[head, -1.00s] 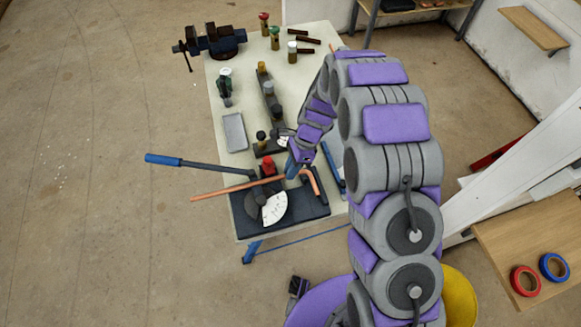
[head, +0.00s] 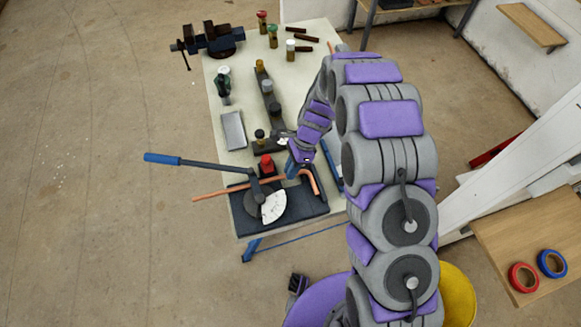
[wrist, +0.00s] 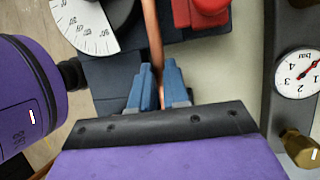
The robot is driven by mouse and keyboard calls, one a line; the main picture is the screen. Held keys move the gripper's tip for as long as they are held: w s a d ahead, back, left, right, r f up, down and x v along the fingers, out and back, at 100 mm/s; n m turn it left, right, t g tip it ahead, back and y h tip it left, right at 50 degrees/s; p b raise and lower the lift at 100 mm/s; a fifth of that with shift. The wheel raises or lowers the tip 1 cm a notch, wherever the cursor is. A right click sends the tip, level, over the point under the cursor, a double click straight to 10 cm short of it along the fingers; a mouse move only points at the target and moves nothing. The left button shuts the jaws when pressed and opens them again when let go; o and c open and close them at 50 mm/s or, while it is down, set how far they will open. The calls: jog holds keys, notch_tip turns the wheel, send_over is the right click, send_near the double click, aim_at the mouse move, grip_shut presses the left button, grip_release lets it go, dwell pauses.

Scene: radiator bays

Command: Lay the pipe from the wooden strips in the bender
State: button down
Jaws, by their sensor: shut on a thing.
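The copper pipe (head: 215,193) lies across the bender (head: 305,206), passing between its white graduated dial (head: 273,207) and the red block (head: 267,166). Its left end sticks out past the table edge and its right end is bent. My gripper (head: 291,172) is shut on the pipe to the right of the dial. In the wrist view the blue fingers (wrist: 157,88) are on either side of the pipe (wrist: 153,38), close beside the dial (wrist: 88,25). I cannot tell whether the pipe touches the bender's bed. The bender's blue-handled lever (head: 163,159) points left.
Dark brown strips (head: 306,38) lie at the table's far end. A vise (head: 213,41), a grey tray (head: 233,130) and a gauge manifold (head: 267,92) with valves stand on the table (head: 250,145). A side shelf (head: 530,230) holds red and blue tape rolls. Floor at left is clear.

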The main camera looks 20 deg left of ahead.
jog(key=shift+f, duration=0.5)
dwell(0.4)
jog(key=c, duration=1.1)
grip_release()
jog(key=shift+o, duration=0.2)
jog(key=p+v, duration=0.2)
jog(key=v, duration=1.5)
jog(key=shift+r, duration=0.15)
